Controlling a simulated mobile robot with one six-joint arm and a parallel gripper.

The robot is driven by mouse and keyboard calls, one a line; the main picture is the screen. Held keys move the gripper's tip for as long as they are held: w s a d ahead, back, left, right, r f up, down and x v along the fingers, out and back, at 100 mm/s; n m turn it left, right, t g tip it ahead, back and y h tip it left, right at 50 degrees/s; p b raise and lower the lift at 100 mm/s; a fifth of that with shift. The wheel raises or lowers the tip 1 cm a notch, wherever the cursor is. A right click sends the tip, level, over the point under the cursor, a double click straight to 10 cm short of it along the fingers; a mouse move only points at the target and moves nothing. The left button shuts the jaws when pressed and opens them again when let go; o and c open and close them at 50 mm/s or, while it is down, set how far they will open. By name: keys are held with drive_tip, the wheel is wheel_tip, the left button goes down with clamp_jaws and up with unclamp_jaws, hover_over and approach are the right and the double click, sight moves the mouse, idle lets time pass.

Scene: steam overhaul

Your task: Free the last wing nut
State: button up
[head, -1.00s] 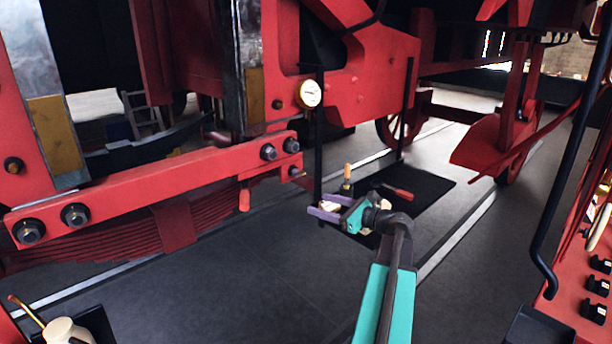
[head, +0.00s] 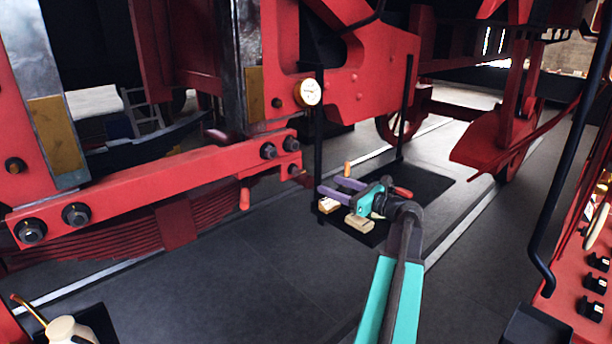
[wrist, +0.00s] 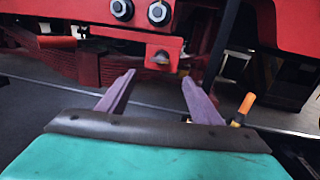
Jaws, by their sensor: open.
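My gripper (head: 342,191) is open, its two purple fingers spread and empty above the near side of a dark mat. In the wrist view the fingers (wrist: 158,80) point toward a red bracket (wrist: 130,42) under the red beam. In the head view the bracket end of the beam lies left of my gripper, and no wing nut can be clearly made out there.
The dark mat (head: 432,183) holds pale wooden blocks (head: 359,222) and a red-handled tool (head: 403,192). An orange handle (head: 347,169) stands beside my gripper. A black upright rod (head: 319,150) and a round gauge (head: 309,92) are close by.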

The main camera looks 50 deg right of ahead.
sight(298, 172)
drive_tip(key=w+p, duration=0.3)
drive_tip(key=w, duration=0.9)
drive_tip(key=shift+a, duration=0.45)
drive_tip(key=c, duration=1.1)
drive_tip(key=shift+o, duration=0.2)
